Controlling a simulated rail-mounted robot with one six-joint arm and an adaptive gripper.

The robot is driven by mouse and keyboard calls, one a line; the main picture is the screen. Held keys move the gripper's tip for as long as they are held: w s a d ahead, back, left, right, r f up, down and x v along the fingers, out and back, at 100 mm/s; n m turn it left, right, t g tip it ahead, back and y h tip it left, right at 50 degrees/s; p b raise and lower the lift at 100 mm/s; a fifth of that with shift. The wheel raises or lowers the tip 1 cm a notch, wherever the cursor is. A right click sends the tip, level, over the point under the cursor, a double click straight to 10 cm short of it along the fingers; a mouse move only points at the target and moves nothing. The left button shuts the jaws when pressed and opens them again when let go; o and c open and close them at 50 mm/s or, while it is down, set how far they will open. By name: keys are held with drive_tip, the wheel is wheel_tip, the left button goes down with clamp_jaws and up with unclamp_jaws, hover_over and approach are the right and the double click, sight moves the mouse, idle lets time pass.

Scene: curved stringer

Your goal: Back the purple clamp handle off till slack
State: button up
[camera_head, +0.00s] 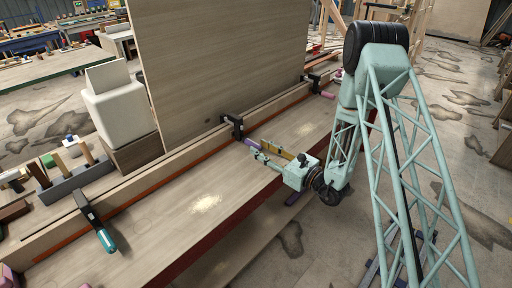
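A black clamp (235,127) grips the curved wooden stringer in the middle of the camera_head view. Its purple handle (251,143) points out over the pale board, toward my gripper. My gripper (259,150) reaches in from the right, low over the board, with its fingertips at or very near the purple handle. The view is too small to tell whether they touch it, or how far apart the fingers are. A yellow-brown piece (278,151) lies beside the fingers. The clamp's screw is not clear.
A teal-handled clamp (96,222) sits on the stringer at the left, and a clamp with a pink-purple handle (327,95) farther back. A tall wooden panel (210,60) stands behind the stringer. The board's left part (150,235) is mostly clear. A white block (118,112) stands at the left.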

sight(251, 143)
drive_tip(key=shift+x, duration=1.5)
drive_tip(key=shift+c, duration=0.2)
drive_tip(key=c, duration=0.8)
